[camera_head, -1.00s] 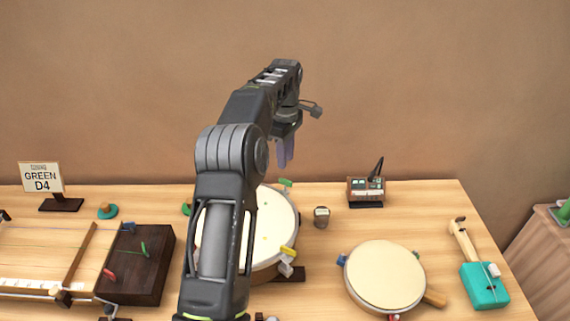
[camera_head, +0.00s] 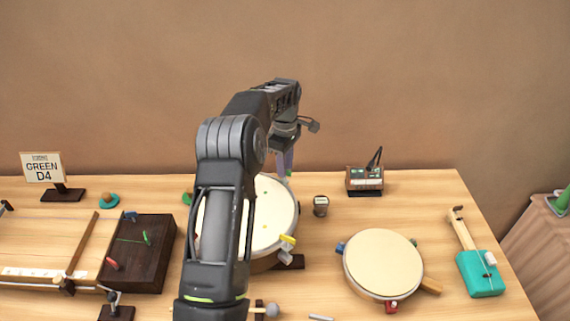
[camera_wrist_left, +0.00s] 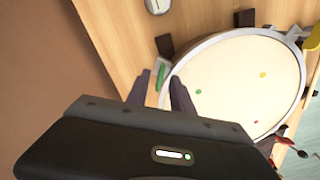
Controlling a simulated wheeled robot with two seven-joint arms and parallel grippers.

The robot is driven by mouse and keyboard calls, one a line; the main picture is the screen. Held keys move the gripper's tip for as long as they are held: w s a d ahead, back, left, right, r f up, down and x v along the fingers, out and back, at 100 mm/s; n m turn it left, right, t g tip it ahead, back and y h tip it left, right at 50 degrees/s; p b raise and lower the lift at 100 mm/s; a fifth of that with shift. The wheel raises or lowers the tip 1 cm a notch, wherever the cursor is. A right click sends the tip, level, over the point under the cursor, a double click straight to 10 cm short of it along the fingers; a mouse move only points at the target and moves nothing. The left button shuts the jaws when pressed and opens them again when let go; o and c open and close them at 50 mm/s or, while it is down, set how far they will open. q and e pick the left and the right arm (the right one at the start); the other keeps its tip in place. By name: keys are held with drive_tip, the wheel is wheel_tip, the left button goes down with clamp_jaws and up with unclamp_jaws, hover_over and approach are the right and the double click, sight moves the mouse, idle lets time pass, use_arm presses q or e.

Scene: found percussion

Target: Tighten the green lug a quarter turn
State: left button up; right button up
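The large round drum (camera_head: 270,222) has a cream head and coloured lugs on its rim. A green lug (camera_wrist_left: 162,72) on its rim shows in the left wrist view, lying between my left fingertips. My left gripper (camera_head: 285,162) points down at the drum's back edge in the head view. Its two fingers also show in the left wrist view (camera_wrist_left: 160,78), spread apart on either side of the green lug. I cannot tell whether either finger touches it. My forearm hides part of the drum in the head view. My right gripper is out of view.
A sign reading GREEN D4 (camera_head: 42,168) stands at the back left. A dark wooden box (camera_head: 138,265) lies left of the drum. A small grey-topped can (camera_head: 321,206), a tuner-like device (camera_head: 365,179), a smaller drum (camera_head: 384,263) and a teal stringed instrument (camera_head: 480,274) are on the right.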

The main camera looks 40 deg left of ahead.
use_arm(q)
drive_tip(key=shift+f, duration=0.15)
drive_tip(key=shift+c, duration=0.5)
clamp_jaws()
